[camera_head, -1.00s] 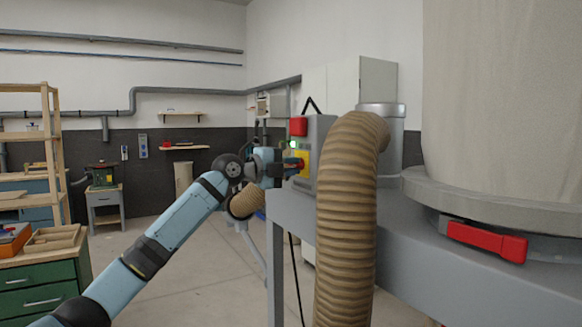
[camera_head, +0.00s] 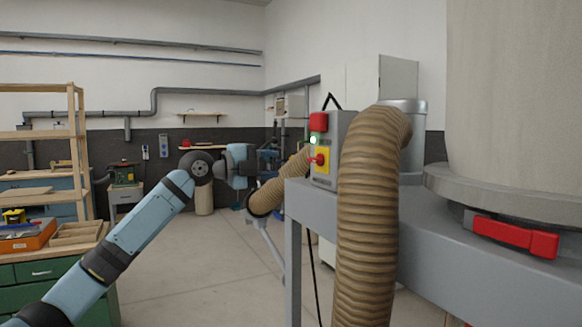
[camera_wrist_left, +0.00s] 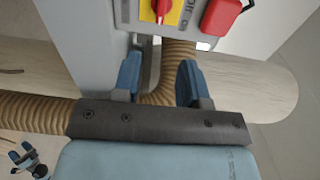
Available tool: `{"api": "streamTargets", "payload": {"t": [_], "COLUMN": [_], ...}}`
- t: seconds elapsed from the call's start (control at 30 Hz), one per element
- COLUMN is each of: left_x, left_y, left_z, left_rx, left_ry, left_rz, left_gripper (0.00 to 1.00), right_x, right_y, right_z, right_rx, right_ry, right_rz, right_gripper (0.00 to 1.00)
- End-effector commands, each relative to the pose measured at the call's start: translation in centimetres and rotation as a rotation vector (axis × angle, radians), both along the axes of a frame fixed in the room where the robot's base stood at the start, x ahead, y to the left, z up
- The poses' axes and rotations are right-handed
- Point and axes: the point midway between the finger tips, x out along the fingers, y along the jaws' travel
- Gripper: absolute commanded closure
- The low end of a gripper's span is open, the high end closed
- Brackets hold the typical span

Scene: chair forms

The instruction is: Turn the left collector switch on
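The collector switch is a grey box (camera_head: 341,126) with a yellow plate (camera_head: 323,168), a red rotary knob (camera_head: 319,159) and a red cover on top. A small light on it glows pale green. In the left wrist view the red knob (camera_wrist_left: 162,7) sits on the yellow plate at the top edge, partly cut off. My left gripper (camera_head: 274,163) is left of the box, apart from the knob. In the left wrist view its blue fingers (camera_wrist_left: 160,82) are spread with nothing held between them.
A ribbed tan hose (camera_head: 368,220) hangs right of the switch box, and another hose section (camera_head: 275,192) lies behind my left gripper. A grey machine frame (camera_head: 430,240) with a red latch (camera_head: 515,236) fills the right. Open floor (camera_head: 190,270) lies left of it.

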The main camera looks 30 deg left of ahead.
Motion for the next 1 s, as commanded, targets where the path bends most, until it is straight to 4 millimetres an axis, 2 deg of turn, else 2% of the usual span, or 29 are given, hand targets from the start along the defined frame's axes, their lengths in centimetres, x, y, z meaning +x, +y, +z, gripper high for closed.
{"api": "streamTargets", "payload": {"t": [0.1, 0.23, 0.8, 0.87, 0.93, 1.0], "left_x": [-1.3, -2.0, -2.1, -1.9, -1.4, -0.7], "left_y": [0.9, 1.3, 1.3, 1.1, 0.4, -0.7], "left_z": [-0.2, -0.1, -0.1, -0.7, -2.4, -5.5], "left_rx": [0.001, 0.0, -0.002, -0.007, -0.024, -0.057], "left_ry": [0.001, 0.0, 0.001, 0.011, 0.039, 0.089], "left_rz": [0.001, 0.0, 0.0, -0.001, -0.002, 0.001], "left_gripper": [0.61, 0.61, 0.61, 0.61, 0.61, 0.61], "right_x": [-0.1, -0.2, -0.1, -0.1, -0.1, -0.1], "right_y": [0.0, 0.1, 0.2, 0.2, 0.2, 0.2], "right_z": [-0.2, -0.1, -0.1, -0.2, -0.2, -0.3], "right_rx": [-0.001, 0.0, 0.004, 0.003, 0.003, 0.003], "right_ry": [0.0, -0.003, -0.002, -0.001, -0.001, 0.0], "right_rz": [0.002, 0.003, -0.001, -0.001, -0.001, -0.001], "right_gripper": [0.23, 0.23, 0.23, 0.23, 0.23, 0.23]}}
